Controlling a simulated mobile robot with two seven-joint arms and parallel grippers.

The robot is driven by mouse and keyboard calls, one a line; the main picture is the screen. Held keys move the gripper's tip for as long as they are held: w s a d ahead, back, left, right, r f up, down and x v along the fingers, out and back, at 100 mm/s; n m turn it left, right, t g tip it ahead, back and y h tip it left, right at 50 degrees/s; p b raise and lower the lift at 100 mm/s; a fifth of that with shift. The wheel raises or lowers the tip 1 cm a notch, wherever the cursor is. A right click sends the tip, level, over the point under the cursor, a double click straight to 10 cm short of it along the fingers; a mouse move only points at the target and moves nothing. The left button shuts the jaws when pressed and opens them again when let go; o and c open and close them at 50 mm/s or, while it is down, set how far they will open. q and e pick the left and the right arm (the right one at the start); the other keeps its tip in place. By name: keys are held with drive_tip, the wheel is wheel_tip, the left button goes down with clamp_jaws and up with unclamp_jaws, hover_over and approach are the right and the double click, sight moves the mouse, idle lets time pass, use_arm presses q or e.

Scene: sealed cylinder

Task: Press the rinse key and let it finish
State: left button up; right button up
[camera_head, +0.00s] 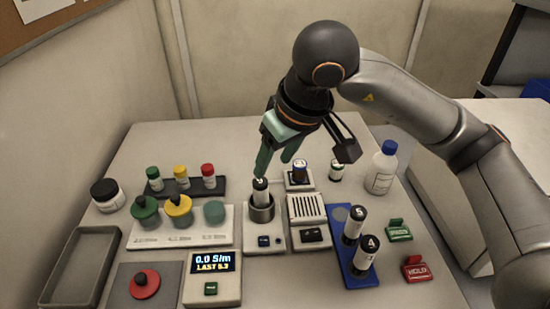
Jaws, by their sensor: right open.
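No key label that I can read says rinse. Small keys show on the white cell station (264,241), on the vented unit (313,235) and under the display (211,288). A black-and-white cylinder (260,189) stands upright in the grey cup (261,209) of the cell station. My right gripper (276,165) is open, its green fingers pointing down just above and behind that cylinder. Contact between them cannot be told. My left gripper is not in view.
A green block (398,231) and a red HOLD block (416,268) lie right. A blue-capped bottle (382,168) stands behind. A red button (145,283) and grey tray (80,268) are left.

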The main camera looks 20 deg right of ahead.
clamp_jaws()
idle(1.4)
